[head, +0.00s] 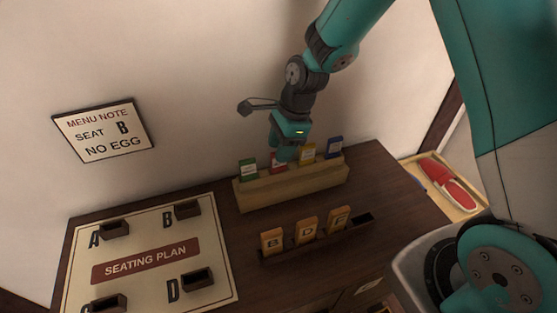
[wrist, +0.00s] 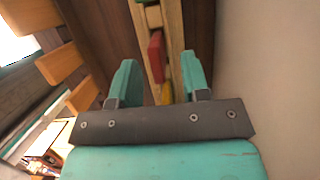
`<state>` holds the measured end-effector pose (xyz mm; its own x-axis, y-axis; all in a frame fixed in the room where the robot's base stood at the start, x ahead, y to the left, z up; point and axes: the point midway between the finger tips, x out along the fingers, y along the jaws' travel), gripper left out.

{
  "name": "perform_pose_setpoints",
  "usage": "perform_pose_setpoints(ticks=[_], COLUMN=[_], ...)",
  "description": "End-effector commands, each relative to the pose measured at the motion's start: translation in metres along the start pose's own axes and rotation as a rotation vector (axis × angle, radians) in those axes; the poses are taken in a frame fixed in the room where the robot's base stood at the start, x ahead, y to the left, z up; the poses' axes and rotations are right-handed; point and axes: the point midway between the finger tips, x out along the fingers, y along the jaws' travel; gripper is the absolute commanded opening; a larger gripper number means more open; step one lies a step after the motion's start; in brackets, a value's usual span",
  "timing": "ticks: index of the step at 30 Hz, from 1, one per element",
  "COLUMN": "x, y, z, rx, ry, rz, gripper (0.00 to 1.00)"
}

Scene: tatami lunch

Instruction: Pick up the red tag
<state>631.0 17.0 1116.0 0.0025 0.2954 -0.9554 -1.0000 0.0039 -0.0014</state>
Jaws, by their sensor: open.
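The red tag (head: 277,169) stands in a slot of the light wooden rack (head: 292,190), between the green tag (head: 248,170) and the yellow tag (head: 307,153). My gripper (head: 286,154) hangs over the rack and hides part of the red tag. In the wrist view, my gripper (wrist: 158,62) is open, with one teal finger on each side of the rack. The red tag (wrist: 156,54) shows between and a little beyond the fingertips, and nothing is held. The yellow tag (wrist: 166,93) shows nearer the palm.
A blue tag (head: 334,148) stands at the rack's right end. In front, a dark holder (head: 315,243) carries orange lettered tags (head: 307,230). The seating plan board (head: 205,250) with small dark holders lies at left. The wall rises close behind the rack.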

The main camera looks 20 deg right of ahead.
Motion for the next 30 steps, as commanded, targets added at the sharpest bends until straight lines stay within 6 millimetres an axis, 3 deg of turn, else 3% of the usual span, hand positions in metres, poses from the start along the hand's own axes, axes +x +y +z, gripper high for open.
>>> perform_pose_setpoints(ticks=[7, 16, 21, 22, 30], x=[0.031, 0.037, 0.037, 0.037, 0.036], y=[0.004, 0.004, 0.004, 0.004, 0.004], z=[0.001, 0.000, 0.000, 0.000, 0.000], rx=[0.001, 0.000, 0.000, 0.000, 0.000], ry=[0.000, 0.000, 0.000, 0.000, 0.000], rz=[0.004, 0.001, 0.001, 0.001, 0.001], gripper=[0.43, 0.43, 0.04, 0.00, 0.00])
